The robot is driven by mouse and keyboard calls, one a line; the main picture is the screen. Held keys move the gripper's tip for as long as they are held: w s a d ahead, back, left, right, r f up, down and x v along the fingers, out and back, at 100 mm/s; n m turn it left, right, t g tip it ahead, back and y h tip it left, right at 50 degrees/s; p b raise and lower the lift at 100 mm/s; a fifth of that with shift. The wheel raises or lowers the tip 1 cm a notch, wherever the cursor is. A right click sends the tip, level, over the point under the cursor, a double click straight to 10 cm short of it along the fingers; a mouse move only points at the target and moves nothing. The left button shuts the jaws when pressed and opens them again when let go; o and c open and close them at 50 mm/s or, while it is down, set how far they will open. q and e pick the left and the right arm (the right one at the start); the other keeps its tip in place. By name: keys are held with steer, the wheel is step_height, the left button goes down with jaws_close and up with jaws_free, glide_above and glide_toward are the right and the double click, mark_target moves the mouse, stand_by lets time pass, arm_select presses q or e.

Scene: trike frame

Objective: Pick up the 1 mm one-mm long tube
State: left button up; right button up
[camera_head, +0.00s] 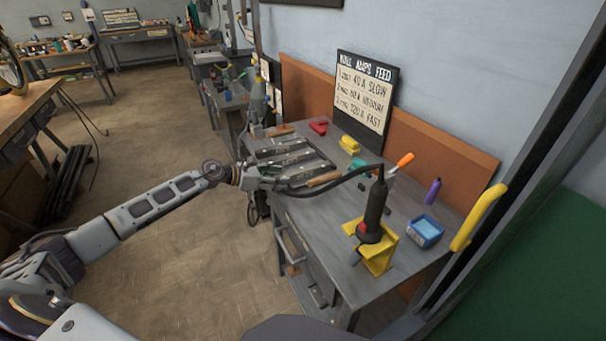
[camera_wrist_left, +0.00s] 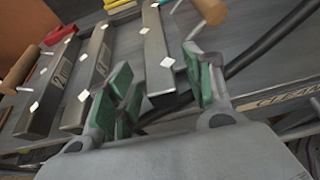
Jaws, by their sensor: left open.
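Several long grey metal tubes lie side by side on the workbench (camera_head: 343,245). In the left wrist view I see a near tube (camera_wrist_left: 156,48), a middle tube (camera_wrist_left: 93,72) and a far tube (camera_wrist_left: 48,90), with white square marks. Lettering on the middle and far tubes is too blurred to read, so I cannot tell which is the 1 mm one. My left gripper (camera_head: 256,178) is at the tubes' left ends. In the wrist view its green-padded fingers (camera_wrist_left: 163,88) are open, and the near tube's end appears between them; contact is not clear. My right gripper is out of view.
A black torch in a yellow stand (camera_head: 378,255), a blue tray (camera_head: 425,231), a purple bottle (camera_head: 433,191) and an orange-handled tool (camera_head: 404,160) stand on the right. A black cable (camera_head: 335,178) crosses near the gripper. A settings board (camera_head: 363,97) leans behind.

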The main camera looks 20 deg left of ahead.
arm_select(q)
steer(key=shift+w+d+f, duration=0.3)
steer(key=shift+w+d, duration=0.1)
steer(key=shift+w, duration=0.05)
steer(key=shift+c, duration=0.3)
jaws_close()
